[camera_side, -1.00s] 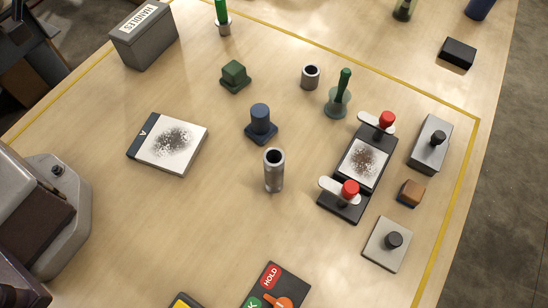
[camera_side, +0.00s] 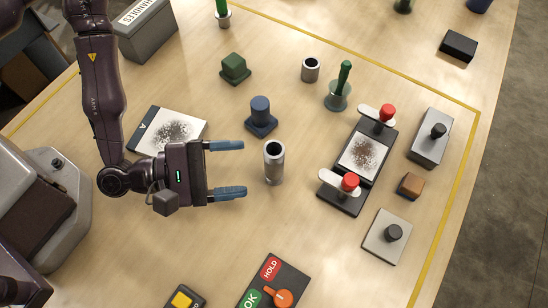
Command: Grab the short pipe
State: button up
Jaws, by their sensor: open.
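The short pipe (camera_side: 310,70) is a small grey metal tube standing upright towards the back of the table, with its dark open end up. A taller metal pipe (camera_side: 274,165) stands upright near the middle. My gripper (camera_side: 229,169) is open and empty, its two blue fingers pointing right towards the taller pipe. The fingertips are a little left of that pipe and appear apart from it. The short pipe is well behind and to the right of my gripper.
A blue block with a knob (camera_side: 261,117) stands between my gripper and the short pipe. A green block (camera_side: 235,68) and a green-handled tool (camera_side: 339,88) flank the short pipe. A clamp fixture (camera_side: 359,161) with red knobs stands right. A control box (camera_side: 274,287) is in front.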

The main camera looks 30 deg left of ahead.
aim_at(274, 165)
jog(key=s+n+t, duration=0.1)
jog(key=n, duration=0.2)
jog(key=s+n+t+y, duration=0.1)
jog(key=n, duration=0.2)
jog(key=s+a+f+n+t+y, duration=0.1)
jog(key=n, duration=0.1)
jog(key=shift+s+n+t, duration=0.25)
jog(key=shift+n+t, duration=0.05)
jog(key=shift+n, duration=0.1)
jog(key=shift+s+a+n+t+y, duration=0.2)
jog(key=shift+n+t+y, duration=0.3)
jog(key=shift+n, duration=0.4)
jog(key=x, duration=1.2)
jog(key=shift+w+d+f, duration=0.25)
jog(key=shift+w, duration=0.1)
jog(key=shift+c, duration=0.4)
grip_shut()
jog(key=shift+r, duration=0.1)
